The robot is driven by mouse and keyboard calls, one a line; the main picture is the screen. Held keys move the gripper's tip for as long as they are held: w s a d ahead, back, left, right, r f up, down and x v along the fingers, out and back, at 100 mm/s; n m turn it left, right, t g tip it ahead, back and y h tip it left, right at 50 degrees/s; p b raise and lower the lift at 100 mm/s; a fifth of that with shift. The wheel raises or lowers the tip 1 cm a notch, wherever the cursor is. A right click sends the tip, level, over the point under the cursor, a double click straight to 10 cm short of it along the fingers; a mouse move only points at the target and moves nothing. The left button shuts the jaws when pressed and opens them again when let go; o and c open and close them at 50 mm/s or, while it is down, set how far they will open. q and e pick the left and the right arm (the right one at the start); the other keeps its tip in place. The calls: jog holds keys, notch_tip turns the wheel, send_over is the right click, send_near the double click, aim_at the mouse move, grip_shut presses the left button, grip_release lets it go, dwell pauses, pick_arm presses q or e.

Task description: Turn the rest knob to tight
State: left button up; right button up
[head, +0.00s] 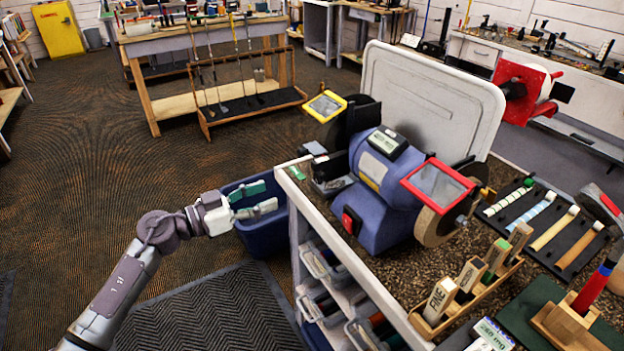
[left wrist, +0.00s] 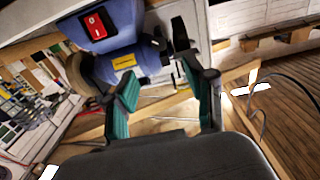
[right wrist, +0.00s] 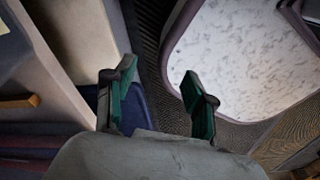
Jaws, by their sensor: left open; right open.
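The blue bench grinder (head: 376,222) stands on the speckled bench, with a red switch (head: 348,221) on its front. A dark tool rest (head: 330,184) is at its left wheel; I cannot make out the rest knob for certain. My left gripper (head: 270,196) is open and empty, left of the bench corner and apart from the grinder. In the left wrist view the grinder (left wrist: 124,36) and dark rest parts (left wrist: 178,36) show beyond the open fingers. My right gripper (right wrist: 158,70) is open and empty; it is out of the head view.
A blue bin (head: 262,238) stands on the floor below my left gripper. A wooden block rack (head: 466,297) and a black tray of grip samples (head: 545,225) are on the bench to the right. A club rack (head: 250,108) stands behind. Floor at left is clear.

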aim_at(316, 177)
pick_arm(q)
jog(key=x, duration=1.2)
jog(key=shift+w+d+p, duration=0.1)
jog(key=shift+d+p, duration=0.3)
pick_arm(e)
jog(key=shift+s+d+r, duration=0.25)
jog(key=shift+d+r, duration=0.2)
jog(key=shift+d, duration=0.05)
